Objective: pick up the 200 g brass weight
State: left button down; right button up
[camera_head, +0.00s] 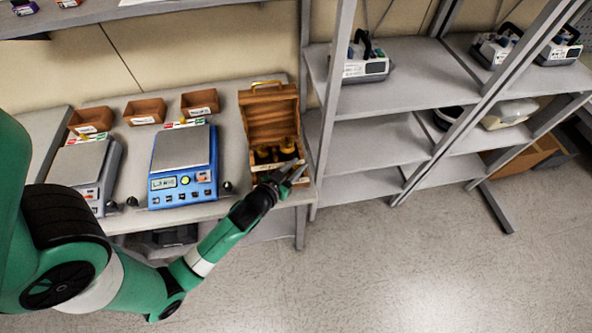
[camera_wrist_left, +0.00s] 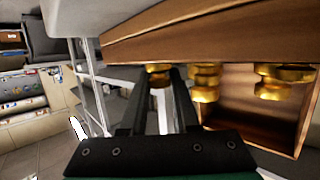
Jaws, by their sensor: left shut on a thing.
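The wooden weight box (camera_head: 268,125) stands open at the right end of the bench, its lid raised at the back. Several brass weights (camera_head: 265,154) sit inside. My left gripper (camera_head: 287,172) is at the front right of the box. In the left wrist view the gripper (camera_wrist_left: 158,75) is shut on a brass weight (camera_wrist_left: 158,68) between its fingertips. Its marking cannot be read, so I cannot tell whether it is the 200 g one. Other brass weights (camera_wrist_left: 205,82) show to the right in the box (camera_wrist_left: 235,90). My right gripper is not in view.
A blue balance (camera_head: 182,165) and a grey balance (camera_head: 85,170) stand left of the box. Small brown bins (camera_head: 145,110) line the back of the bench. A grey shelf post (camera_head: 305,120) rises close right of the box. Open floor (camera_head: 420,265) lies at front right.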

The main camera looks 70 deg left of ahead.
aim_at(296, 167)
pick_arm(q)
jog(key=shift+r, duration=0.15)
dwell(0.3)
jog(key=shift+r, duration=0.3)
notch_tip(296, 167, up, 3)
jog(key=shift+f+p, duration=0.15)
jog(key=shift+p, duration=0.8)
jog(key=s+d+r+p, duration=0.1)
jog(key=s+d+r, duration=0.8)
jog(key=s, duration=0.1)
jog(key=shift+s+d+r+p, duration=0.15)
jog(key=shift+s+r+p, duration=0.1)
jog(key=shift+s+p, duration=0.1)
jog(key=shift+w, duration=0.1)
